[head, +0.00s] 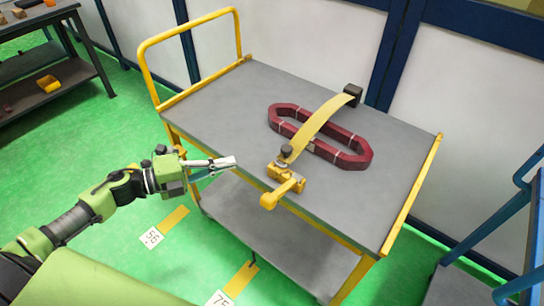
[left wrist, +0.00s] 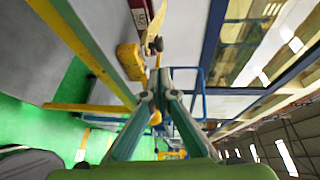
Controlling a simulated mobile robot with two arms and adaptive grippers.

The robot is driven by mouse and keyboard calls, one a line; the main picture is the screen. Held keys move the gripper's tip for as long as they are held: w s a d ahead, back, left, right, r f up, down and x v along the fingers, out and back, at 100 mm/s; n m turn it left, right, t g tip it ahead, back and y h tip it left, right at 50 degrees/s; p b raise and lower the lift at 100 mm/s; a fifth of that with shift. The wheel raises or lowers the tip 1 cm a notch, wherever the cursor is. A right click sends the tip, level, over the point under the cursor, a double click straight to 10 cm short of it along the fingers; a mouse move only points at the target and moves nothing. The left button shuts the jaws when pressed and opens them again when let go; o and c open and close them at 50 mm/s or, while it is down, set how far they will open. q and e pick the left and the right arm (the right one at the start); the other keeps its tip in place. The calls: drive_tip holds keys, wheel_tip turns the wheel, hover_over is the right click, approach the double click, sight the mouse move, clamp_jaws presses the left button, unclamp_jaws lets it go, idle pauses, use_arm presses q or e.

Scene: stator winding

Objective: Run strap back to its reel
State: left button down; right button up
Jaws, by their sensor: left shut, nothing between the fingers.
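The yellow strap (head: 320,124) arcs over a dark red, oblong coil (head: 352,158) on the grey cart top. Its far end meets a black block (head: 353,92) at the cart's back edge. Its near end meets a yellow device with a dark knob (head: 287,177) at the front edge; I cannot tell which end piece is the reel. The strap also shows in the left wrist view (left wrist: 146,20). My left gripper (head: 233,162) is shut and empty, left of the yellow device and apart from it. Its fingertips show in the left wrist view (left wrist: 160,92). My right gripper is in neither view.
The cart (head: 235,95) has a yellow push handle (head: 190,28) at its left and a lower shelf (head: 270,235). Its top is bare left of the coil. A blue frame (head: 520,215) stands at the right, and a dark bench (head: 45,85) at the far left.

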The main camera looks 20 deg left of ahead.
sight(286, 154)
use_arm(q)
drive_tip(key=p+x, duration=0.2)
drive_tip(key=x, duration=1.1)
drive_tip(key=shift+w+p, duration=0.15)
drive_tip(key=shift+p, duration=0.25)
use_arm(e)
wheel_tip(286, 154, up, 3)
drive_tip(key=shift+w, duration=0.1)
use_arm(q)
drive_tip(key=shift+w+d, duration=0.1)
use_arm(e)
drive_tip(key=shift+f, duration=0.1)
